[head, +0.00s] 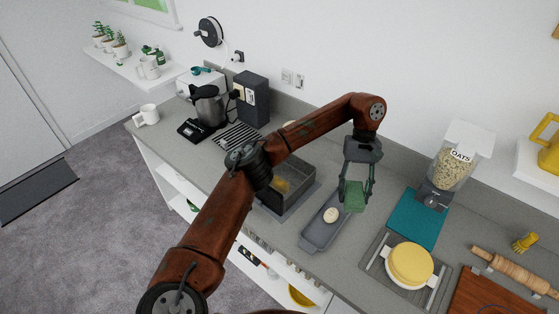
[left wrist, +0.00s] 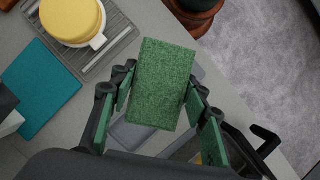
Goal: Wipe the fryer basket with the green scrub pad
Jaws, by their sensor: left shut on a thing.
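The green scrub pad (head: 354,195) is held between the fingers of my left gripper (head: 355,188), which is shut on it. In the left wrist view the pad (left wrist: 163,82) fills the space between the fingers and hangs clear above the counter. What looks like the fryer basket (head: 298,180) is an open dark metal box on the counter, left of the pad in the head view. My left arm hides part of it, and something yellow shows inside. The pad is apart from the basket. My right gripper is not in view.
A long grey tray (head: 318,236) with a round pale item lies below the pad. A teal mat (head: 416,217), a rack with a yellow round stack (head: 410,263) and an oats dispenser (head: 451,165) stand to the right. A coffee pot (head: 208,107) stands at far left.

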